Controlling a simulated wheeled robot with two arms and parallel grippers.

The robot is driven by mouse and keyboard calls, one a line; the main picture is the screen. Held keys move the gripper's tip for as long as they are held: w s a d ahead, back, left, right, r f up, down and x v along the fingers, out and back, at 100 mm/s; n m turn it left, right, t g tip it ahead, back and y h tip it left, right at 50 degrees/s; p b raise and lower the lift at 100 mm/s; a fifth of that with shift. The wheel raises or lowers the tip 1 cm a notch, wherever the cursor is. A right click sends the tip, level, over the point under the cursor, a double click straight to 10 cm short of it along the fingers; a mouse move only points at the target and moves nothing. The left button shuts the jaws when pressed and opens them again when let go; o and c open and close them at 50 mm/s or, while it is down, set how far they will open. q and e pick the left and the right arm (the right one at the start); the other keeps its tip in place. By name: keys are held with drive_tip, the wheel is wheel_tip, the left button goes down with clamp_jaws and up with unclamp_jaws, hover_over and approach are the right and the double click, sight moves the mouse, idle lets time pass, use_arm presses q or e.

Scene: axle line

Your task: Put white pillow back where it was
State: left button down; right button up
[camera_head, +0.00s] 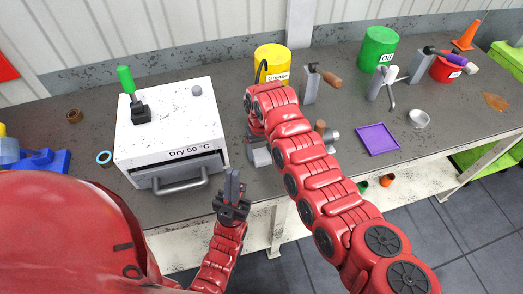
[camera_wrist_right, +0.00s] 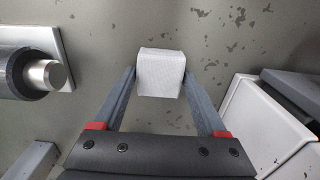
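A small white block (camera_wrist_right: 161,73), which I take for the white pillow, shows in the right wrist view. It sits between the fingertips of my right gripper (camera_wrist_right: 160,80), which lie against its two sides. Whether the block rests on the surface below or is lifted is hard to tell.
The white oven (camera_head: 168,112) marked "Dry 50 °C" stands left of my right arm. Grey metal parts (camera_head: 259,157) lie beside that arm. A yellow grease bucket (camera_head: 272,60), a purple tray (camera_head: 377,139), a green oil bucket (camera_head: 378,47) and a small dish (camera_head: 419,118) are on the bench.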

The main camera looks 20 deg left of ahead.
sight(262, 153)
drive_tip(key=o, duration=0.3)
drive_tip(key=shift+s, duration=0.1)
drive_tip(key=shift+r, duration=0.45)
wheel_tip(262, 153, up, 11)
drive_tip(key=b, duration=0.3)
drive_tip(key=shift+r+b, duration=0.2)
drive_tip(key=shift+b, duration=0.15)
